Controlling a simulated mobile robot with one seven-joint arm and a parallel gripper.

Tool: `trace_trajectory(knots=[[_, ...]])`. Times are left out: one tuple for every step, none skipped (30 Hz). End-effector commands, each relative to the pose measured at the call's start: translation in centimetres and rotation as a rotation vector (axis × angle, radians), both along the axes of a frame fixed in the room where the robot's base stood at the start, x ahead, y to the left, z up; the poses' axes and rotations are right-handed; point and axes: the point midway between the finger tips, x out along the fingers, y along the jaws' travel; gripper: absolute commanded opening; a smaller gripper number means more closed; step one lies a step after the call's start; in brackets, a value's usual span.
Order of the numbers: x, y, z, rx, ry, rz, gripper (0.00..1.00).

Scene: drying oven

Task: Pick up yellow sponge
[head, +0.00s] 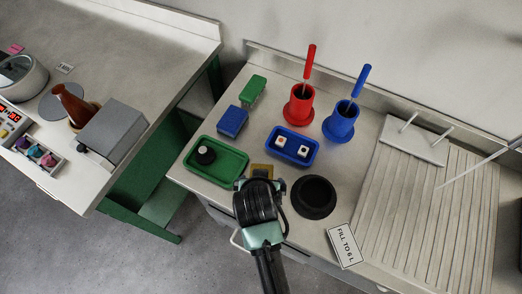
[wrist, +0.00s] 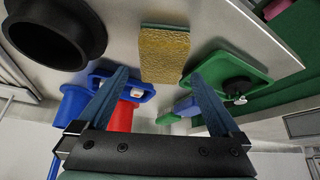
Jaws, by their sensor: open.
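The yellow sponge (wrist: 165,56) lies flat on the counter in the wrist view, with a thin green layer along one edge. In the head view a small part of the yellow sponge (head: 262,168) shows just beyond my wrist, which hides the rest. My gripper (wrist: 157,75) is open and empty. Its two fingers are spread on either side of the sponge's line, with the sponge beyond the fingertips and apart from them. In the head view my gripper's fingertips are hidden beneath the wrist.
A green tray (head: 238,173) with a black round object is left of the sponge. A blue tray (head: 273,145) with small items is behind it. A black ring-shaped bowl (head: 314,197) stands close on the right. Red (head: 299,108) and blue (head: 340,124) holders with upright tools stand behind.

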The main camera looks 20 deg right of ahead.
Motion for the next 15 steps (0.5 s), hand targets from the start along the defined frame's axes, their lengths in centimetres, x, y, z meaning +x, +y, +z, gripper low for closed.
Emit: trace_trajectory(knots=[[0.3,-0.1,-0.5,0.001,0.002,0.0,1.0],[0.4,-0.1,-0.9,0.001,0.002,0.0,1.0],[0.7,-0.2,-1.4,0.001,0.002,0.0,1.0],[0.8,-0.3,-1.8,0.0,0.003,0.0,1.0],[1.0,-0.3,-2.2,0.0,0.001,0.0,1.0],[1.3,-0.5,-2.7,0.001,0.002,0.0,1.0],[1.4,-0.5,-3.0,0.0,0.0,0.0,1.0],[1.5,-0.6,-3.2,0.0,0.001,0.0,1.0],[1.7,-0.7,-3.5,0.0,0.001,0.0,1.0],[1.7,-0.7,-3.7,0.0,0.001,0.0,1.0],[1.8,-0.8,-3.8,0.0,0.0,0.0,1.0],[1.9,-0.8,-3.9,0.0,-0.001,0.0,1.0],[1.9,-0.8,-3.9,0.0,-0.001,0.0,1.0],[1.9,-0.8,-3.9,0.0,-0.002,0.0,1.0],[1.9,-0.8,-3.9,0.0,-0.002,0.0,1.0]])
